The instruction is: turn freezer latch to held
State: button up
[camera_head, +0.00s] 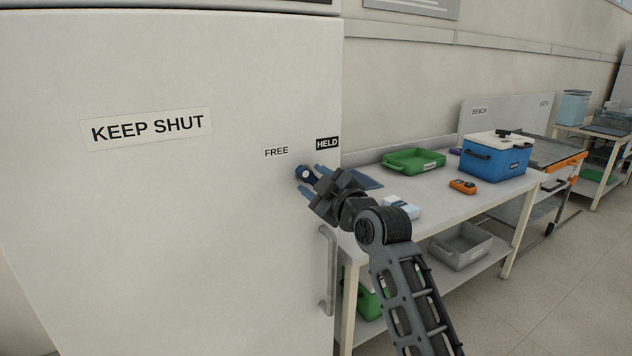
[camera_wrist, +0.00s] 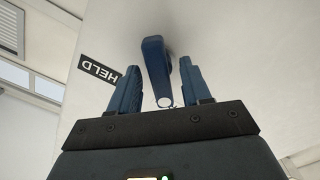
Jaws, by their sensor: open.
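The freezer latch is a small dark blue lever (camera_head: 306,173) on the white freezer door (camera_head: 200,220), below the FREE label (camera_head: 276,152) and the black HELD label (camera_head: 327,143). My gripper (camera_head: 313,180) is open in front of it. In the wrist view the lever (camera_wrist: 156,68) stands between the two blue fingers of my gripper (camera_wrist: 160,85), its pale round end toward the palm. I cannot tell if either finger touches it. My gripper partly hides the latch in the head view.
A vertical door handle (camera_head: 328,270) stands below the latch. Right of the freezer is a bench (camera_head: 450,207) with a green tray (camera_head: 413,161), a blue cooler box (camera_head: 496,157) and an orange device (camera_head: 463,187). Open floor lies at the lower right.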

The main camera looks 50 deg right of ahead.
jog(key=shift+c, duration=0.2)
jog(key=c, duration=0.8)
jog(key=shift+c, duration=0.2)
jog(key=shift+m, duration=0.4)
jog(key=m+p, duration=0.1)
jog(key=m, duration=0.2)
jog(key=shift+m+p, duration=0.35)
jog(key=shift+m, duration=0.05)
jog(key=m+p, duration=0.2)
jog(key=m, duration=0.2)
jog(key=shift+r, duration=0.1)
jog(key=m+p, duration=0.2)
jog(key=m, duration=0.3)
jog(key=shift+a+m+p, duration=0.1)
jog(key=shift+m+p, duration=0.25)
jog(key=shift+m, duration=0.05)
jog(key=shift+m+p, duration=0.9)
jog(key=shift+m, duration=1)
